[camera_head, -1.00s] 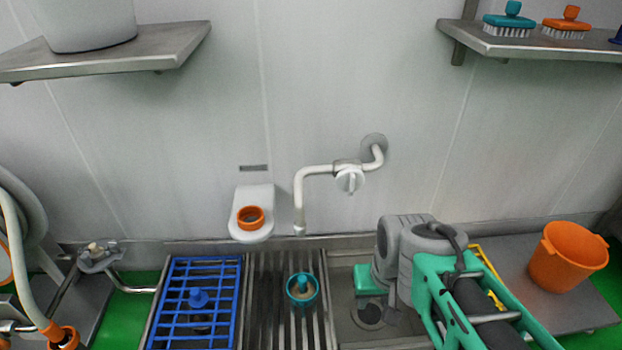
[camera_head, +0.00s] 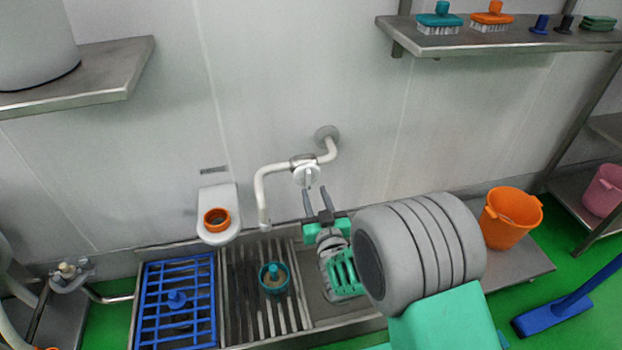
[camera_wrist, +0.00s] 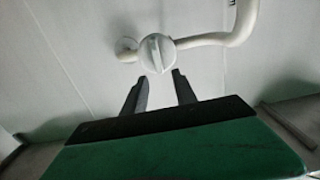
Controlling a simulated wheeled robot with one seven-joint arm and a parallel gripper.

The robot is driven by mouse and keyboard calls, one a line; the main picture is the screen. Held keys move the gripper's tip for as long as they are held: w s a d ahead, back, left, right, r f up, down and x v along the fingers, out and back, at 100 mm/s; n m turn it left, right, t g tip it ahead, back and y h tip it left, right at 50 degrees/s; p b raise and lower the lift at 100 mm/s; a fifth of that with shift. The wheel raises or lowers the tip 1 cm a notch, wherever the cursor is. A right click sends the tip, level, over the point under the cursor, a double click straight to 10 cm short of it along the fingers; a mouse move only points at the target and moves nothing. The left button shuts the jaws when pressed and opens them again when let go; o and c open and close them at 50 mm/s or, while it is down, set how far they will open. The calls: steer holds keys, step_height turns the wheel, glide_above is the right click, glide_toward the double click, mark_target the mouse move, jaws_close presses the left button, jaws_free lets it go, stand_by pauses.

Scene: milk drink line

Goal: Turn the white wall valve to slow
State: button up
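The white wall valve (camera_head: 307,175) is a round knob with a raised ridge on a white pipe fixed to the wall. In the wrist view the valve (camera_wrist: 156,53) is above the fingertips, its ridge close to upright. The white pipe (camera_head: 262,195) bends down to a spout over the slatted rack. My gripper (camera_head: 317,190) is open, its two dark fingers apart and pointing up at the valve from just below. In the wrist view my gripper (camera_wrist: 160,76) has nothing between its fingers, and the knob looks just beyond the tips. Contact cannot be told. I see no slow marking.
A white wall holder with an orange ring (camera_head: 216,220) is left of the spout. Below are a blue grid (camera_head: 176,300) and a teal cup (camera_head: 274,278) on the slatted rack (camera_head: 240,300). An orange bucket (camera_head: 510,217) stands right. Shelves (camera_head: 120,85) hang above; the wall around the valve is clear.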

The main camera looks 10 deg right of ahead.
mark_target(309, 178)
steer(key=w+p, duration=0.2)
steer(key=w, duration=0.3)
steer(key=shift+w+f, duration=0.2)
steer(key=shift+w, duration=0.4)
steer(key=shift+c, duration=0.4)
jaws_close()
